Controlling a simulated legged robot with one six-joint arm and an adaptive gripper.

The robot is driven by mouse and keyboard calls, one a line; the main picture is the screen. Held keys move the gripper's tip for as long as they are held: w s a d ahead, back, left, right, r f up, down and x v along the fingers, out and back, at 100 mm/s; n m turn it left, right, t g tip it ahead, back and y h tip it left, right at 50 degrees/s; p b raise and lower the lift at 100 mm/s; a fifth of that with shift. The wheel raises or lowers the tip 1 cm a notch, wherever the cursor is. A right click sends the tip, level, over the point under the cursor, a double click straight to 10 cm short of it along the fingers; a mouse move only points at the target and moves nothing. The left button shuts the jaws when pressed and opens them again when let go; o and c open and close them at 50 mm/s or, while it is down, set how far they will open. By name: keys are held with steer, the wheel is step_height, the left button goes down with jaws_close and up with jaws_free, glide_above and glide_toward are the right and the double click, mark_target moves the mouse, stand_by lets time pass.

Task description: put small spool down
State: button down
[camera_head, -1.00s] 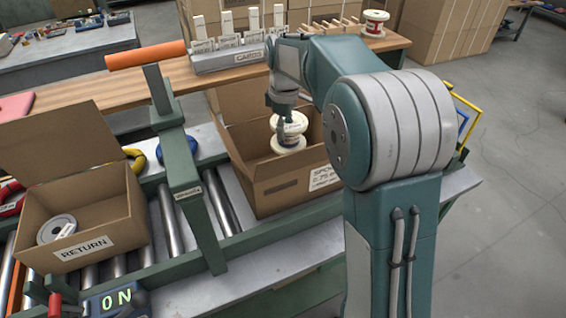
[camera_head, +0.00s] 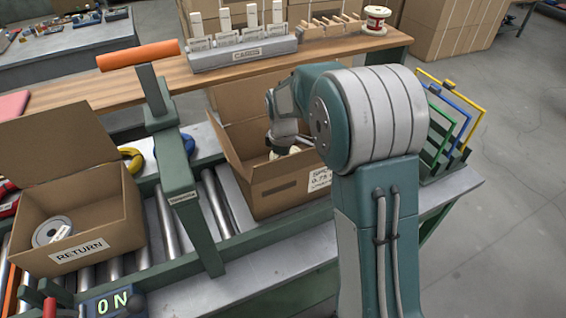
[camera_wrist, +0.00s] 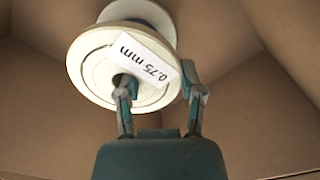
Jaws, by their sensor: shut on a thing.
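The small spool (camera_wrist: 95,75) is cream-white with a tag reading 0.75 mm, and fills the upper middle of the wrist view. My gripper (camera_wrist: 158,92) is shut on it, one finger at its hub and the other at the tag's edge. In the head view, my gripper is down inside the open cardboard box (camera_head: 275,195), whose label partly reads 0.75. Only a bit of the spool (camera_head: 273,155) shows there, below the box rim. I cannot tell whether it touches the box floor.
A RETURN box (camera_head: 120,215) with a grey spool (camera_head: 45,232) stands to the left on rollers. A green post with an orange top (camera_head: 138,55) stands between the boxes. Behind is a wooden bench (camera_head: 110,92) with a card rack (camera_head: 240,52) and another spool (camera_head: 376,20).

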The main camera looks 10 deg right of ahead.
steer(key=shift+a, duration=0.15)
steer(key=shift+c, duration=1)
jaws_free()
step_height(320, 180, up, 12)
